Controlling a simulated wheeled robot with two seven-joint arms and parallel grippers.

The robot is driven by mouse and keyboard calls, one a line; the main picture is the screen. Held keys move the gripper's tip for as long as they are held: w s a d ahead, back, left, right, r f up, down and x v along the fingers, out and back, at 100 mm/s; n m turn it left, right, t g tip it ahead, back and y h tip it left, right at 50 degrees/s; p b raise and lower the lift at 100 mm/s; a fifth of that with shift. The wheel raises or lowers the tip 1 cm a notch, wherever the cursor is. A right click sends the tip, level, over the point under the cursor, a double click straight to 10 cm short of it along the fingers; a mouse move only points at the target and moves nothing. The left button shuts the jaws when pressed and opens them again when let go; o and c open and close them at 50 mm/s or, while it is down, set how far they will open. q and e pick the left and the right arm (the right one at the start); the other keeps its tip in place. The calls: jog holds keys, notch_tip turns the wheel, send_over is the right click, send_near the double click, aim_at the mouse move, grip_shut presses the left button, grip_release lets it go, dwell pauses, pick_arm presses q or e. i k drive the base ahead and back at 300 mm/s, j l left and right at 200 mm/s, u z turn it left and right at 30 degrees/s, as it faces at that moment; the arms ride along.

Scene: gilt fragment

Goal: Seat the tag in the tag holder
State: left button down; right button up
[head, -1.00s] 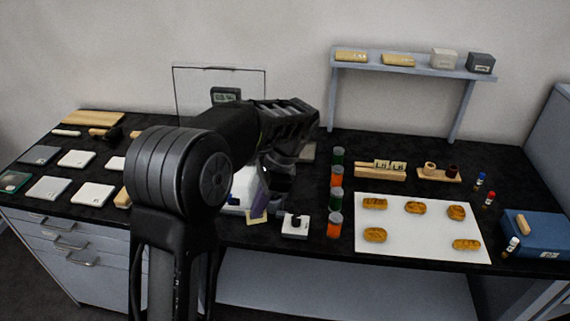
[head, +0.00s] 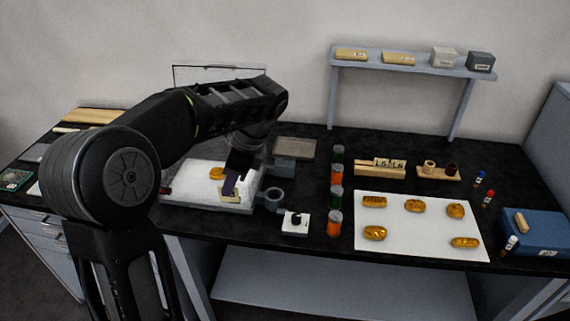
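My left gripper (head: 233,178) points down over the right part of a white padded tray (head: 185,190). A small cream piece, seemingly the tag (head: 229,197), is at its fingertips, with a purple part just above it. The piece has moved together with the gripper, so the gripper looks shut on it, though the fingers are small and dark. I cannot tell whether the piece touches the tray. A gold fragment (head: 217,173) lies on the tray left of the fingers. A wooden rack with small lettered tags (head: 380,168), possibly the tag holder, stands at right. My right gripper is not in view.
A grey ring-shaped fixture (head: 273,198) and a small white block with a black knob (head: 295,223) stand right of the tray. Orange and green jars (head: 335,200) form a row. A white sheet (head: 405,232) holds several gold pieces. A shelf (head: 410,64) stands behind.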

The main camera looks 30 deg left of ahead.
aim_at(285, 163)
jog(key=i, duration=1)
